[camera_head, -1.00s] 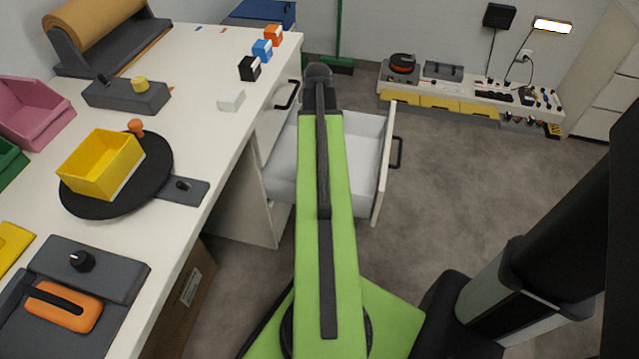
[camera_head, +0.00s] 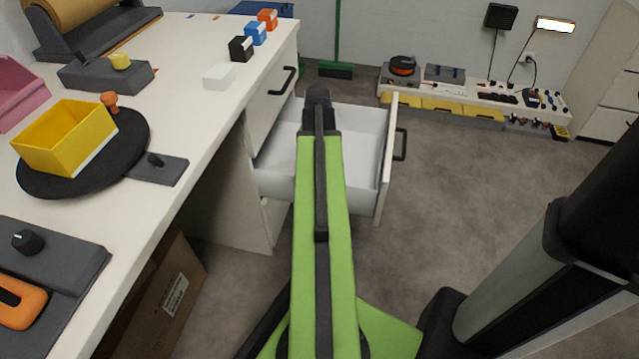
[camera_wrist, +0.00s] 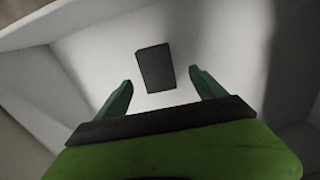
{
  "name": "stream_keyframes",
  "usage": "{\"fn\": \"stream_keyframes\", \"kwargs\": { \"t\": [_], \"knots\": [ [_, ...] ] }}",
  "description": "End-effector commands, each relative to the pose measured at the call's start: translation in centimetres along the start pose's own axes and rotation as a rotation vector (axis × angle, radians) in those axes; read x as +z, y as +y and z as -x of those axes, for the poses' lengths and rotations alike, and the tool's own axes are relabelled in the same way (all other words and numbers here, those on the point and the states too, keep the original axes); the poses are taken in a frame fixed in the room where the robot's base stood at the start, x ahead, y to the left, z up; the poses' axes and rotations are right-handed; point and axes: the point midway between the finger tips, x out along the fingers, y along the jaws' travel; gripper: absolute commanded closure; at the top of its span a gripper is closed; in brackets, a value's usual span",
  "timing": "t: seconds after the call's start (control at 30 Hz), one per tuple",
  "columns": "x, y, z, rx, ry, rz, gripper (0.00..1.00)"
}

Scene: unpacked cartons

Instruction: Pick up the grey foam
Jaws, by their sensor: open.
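The grey foam (camera_wrist: 155,68) is a small dark grey block lying on the white floor of the open drawer (camera_head: 372,195). It shows only in the wrist view, just beyond and between my fingertips. My gripper (camera_wrist: 162,90) is open and empty, with one green finger on each side of the view and the foam apart from both. In the head view my green arm reaches over the drawer and hides part of its inside, so the foam is not visible there.
The white workbench (camera_head: 190,95) stands on the left, holding a yellow bin (camera_head: 62,140) on a black turntable and several small blocks. A cardboard carton (camera_head: 160,300) stands below it. Grey floor (camera_head: 460,190) is free right of the drawer.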

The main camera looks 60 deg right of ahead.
Motion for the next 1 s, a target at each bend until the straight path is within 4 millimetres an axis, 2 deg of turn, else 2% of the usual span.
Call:
{"fn": "stream_keyframes", "kwargs": {
  "t": [0.33, 0.6, 1.0],
  "knots": [
    [0.0, 0.7, -5.1, 0.0, 0.0, 0.0, 0.2],
    [0.0, 0.8, -5.0, 0.0, 0.0, -0.001, 0.2],
    [0.0, 0.8, -5.0, 0.0, 0.0, -0.001, 0.71]
  ]
}}
